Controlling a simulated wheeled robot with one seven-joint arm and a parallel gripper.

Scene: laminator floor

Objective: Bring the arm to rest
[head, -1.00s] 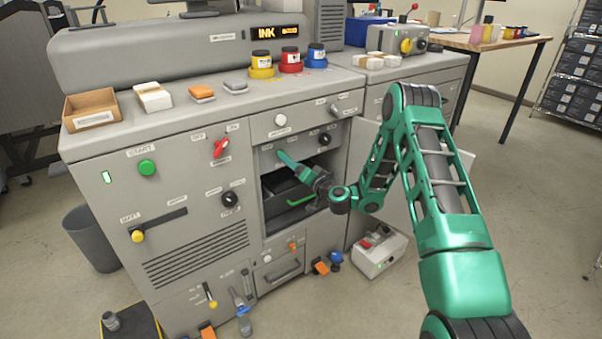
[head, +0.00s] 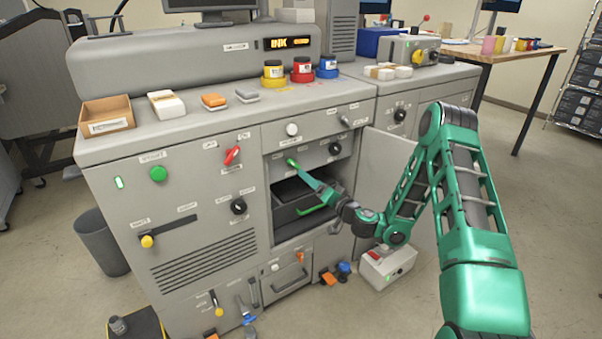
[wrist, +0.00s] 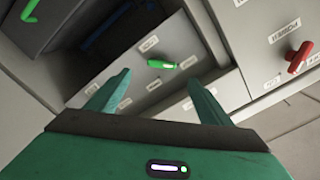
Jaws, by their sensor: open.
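My gripper (head: 308,178) is teal and reaches in from the right, in front of the open bay of the grey machine (head: 113,192). In the wrist view its two fingers (wrist: 157,95) are spread with nothing between them. A green knob (wrist: 175,63) on the grey panel shows beyond the fingertips and apart from them; in the head view it appears as a bright green spot (head: 291,162) at the gripper's tip. My arm is bent, with its elbow raised at the right.
The bay holds a dark drawer with a green handle (head: 312,209). An open grey door (head: 380,165) stands just behind my arm. A white box (head: 386,268) with a red switch sits on the floor. A red switch (head: 232,155) is left of the bay. Floor at the right is clear.

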